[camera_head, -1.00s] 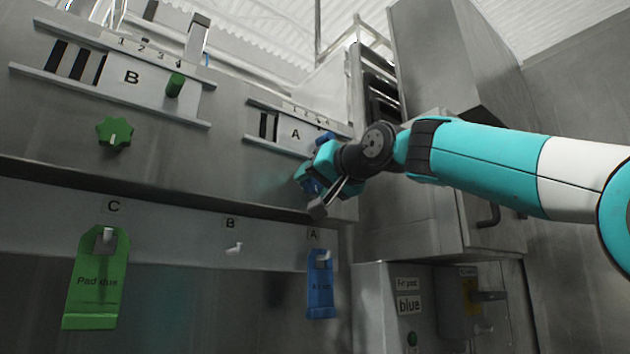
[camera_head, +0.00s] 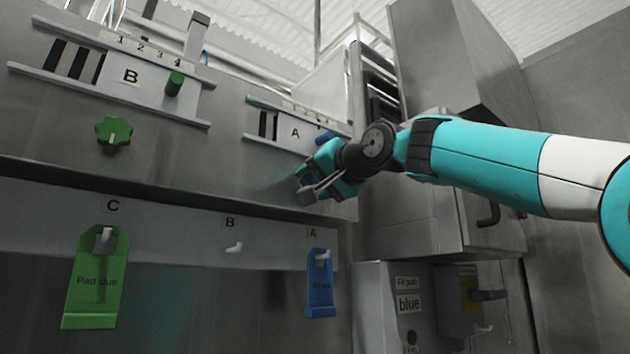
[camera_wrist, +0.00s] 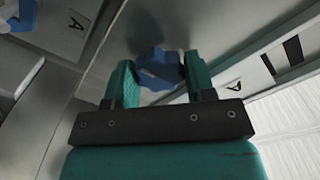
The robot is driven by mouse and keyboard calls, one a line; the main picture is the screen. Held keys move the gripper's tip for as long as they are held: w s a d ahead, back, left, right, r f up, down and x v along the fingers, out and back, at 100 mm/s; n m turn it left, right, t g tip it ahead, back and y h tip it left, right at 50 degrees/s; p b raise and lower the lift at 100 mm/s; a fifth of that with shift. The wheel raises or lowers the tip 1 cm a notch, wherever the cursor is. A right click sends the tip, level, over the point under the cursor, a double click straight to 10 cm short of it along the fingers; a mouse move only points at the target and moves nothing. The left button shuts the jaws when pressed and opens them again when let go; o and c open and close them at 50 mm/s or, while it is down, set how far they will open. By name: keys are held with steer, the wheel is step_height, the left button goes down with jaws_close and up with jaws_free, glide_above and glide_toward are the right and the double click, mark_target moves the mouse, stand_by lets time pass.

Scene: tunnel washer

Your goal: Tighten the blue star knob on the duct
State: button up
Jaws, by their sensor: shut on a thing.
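The blue star knob (camera_wrist: 160,70) is on the grey metal duct face (camera_wrist: 190,22), between my gripper's two teal fingers in the wrist view. My gripper (camera_wrist: 160,82) is shut on it, one finger on each side. In the head view my gripper (camera_head: 308,184) is against the duct face below the slider plate marked A (camera_head: 294,133). The knob is largely hidden by my gripper there.
A green star knob (camera_head: 114,131) sits at left under the plate marked B (camera_head: 131,76). Below hang a green tag (camera_head: 92,290) on hook C and a blue tag (camera_head: 320,290) on hook A. Hook B (camera_head: 234,248) is empty. A steel cabinet (camera_head: 415,215) stands close at right.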

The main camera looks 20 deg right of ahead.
steer(key=o, duration=0.9)
steer(key=shift+f, duration=0.1)
steer(key=shift+b+v, duration=2.3)
steer(key=shift+v, duration=6.45)
